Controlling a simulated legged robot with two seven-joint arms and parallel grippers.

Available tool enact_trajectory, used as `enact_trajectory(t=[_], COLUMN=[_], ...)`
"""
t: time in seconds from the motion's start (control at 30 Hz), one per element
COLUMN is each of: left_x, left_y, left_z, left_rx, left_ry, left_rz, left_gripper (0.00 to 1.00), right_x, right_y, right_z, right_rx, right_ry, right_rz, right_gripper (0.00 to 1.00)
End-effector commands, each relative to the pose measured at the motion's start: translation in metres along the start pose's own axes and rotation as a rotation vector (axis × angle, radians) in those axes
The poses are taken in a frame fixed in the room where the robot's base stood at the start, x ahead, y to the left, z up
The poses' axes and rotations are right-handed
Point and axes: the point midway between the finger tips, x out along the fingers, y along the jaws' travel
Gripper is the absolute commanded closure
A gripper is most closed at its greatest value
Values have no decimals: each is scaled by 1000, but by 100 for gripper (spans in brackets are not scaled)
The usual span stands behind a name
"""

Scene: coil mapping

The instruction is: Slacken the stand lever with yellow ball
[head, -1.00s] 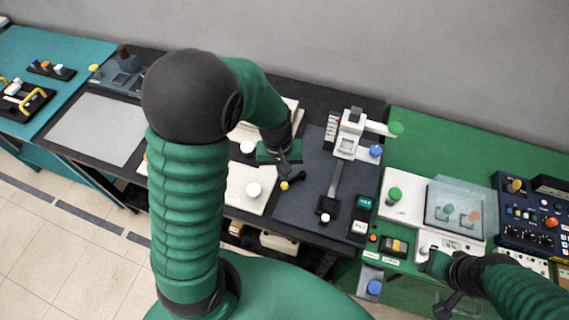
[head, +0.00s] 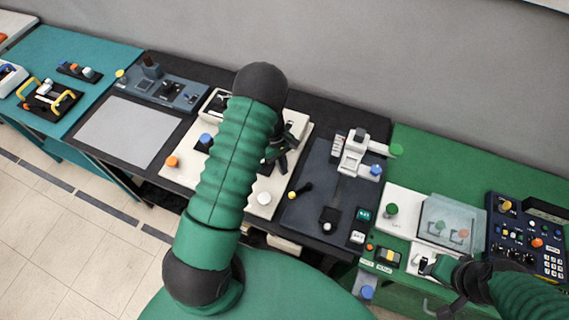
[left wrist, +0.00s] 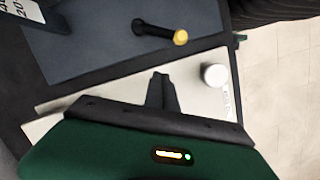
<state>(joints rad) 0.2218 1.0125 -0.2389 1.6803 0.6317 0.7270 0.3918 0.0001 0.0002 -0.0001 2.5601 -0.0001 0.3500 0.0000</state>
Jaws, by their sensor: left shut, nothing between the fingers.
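The stand lever is a short black arm (head: 302,189) with a yellow ball (head: 292,195) on its end. It sits at the near left edge of the dark grey stand plate (head: 305,217). In the left wrist view the lever's yellow ball (left wrist: 181,37) is at the top, its black arm pointing left. My left gripper (head: 281,168) is shut and empty, above the cream panel, behind and left of the ball and apart from it. Its closed fingers (left wrist: 160,80) show below the lever in the left wrist view. My right gripper (head: 424,266) is by the green bench; its fingers are unclear.
A white knob (head: 264,198) stands on the cream panel (head: 178,181) just left of the lever; it also shows in the left wrist view (left wrist: 214,75). The white stand head (head: 355,155) with green and blue knobs rises to the right. A bare grey plate (head: 125,130) lies left.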

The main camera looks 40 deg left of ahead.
Motion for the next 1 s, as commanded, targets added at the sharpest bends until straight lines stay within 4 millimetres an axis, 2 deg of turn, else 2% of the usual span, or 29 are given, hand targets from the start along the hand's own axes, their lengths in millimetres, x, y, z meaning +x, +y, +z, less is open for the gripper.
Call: enact_trajectory(t=[0.23, 0.3, 0.5, 1.0], left_x=[53, 50, 55, 58], left_y=[-2, 0, 0, 1], left_z=[1, 15, 38, 40], left_rx=[0, 3, 2, -4], left_ry=[-2, -2, 1, 1], left_rz=[-4, -1, 0, 2], left_gripper=[100, 100, 100, 100], right_x=[-16, -28, -38, -36], right_y=[0, 0, 0, 0], right_z=[-4, -6, -9, -9], right_rx=[0, 0, 0, 0], right_ry=[0, 0, 1, 0], right_rz=[0, 0, 0, 0], right_gripper=[64, 64, 64, 64])
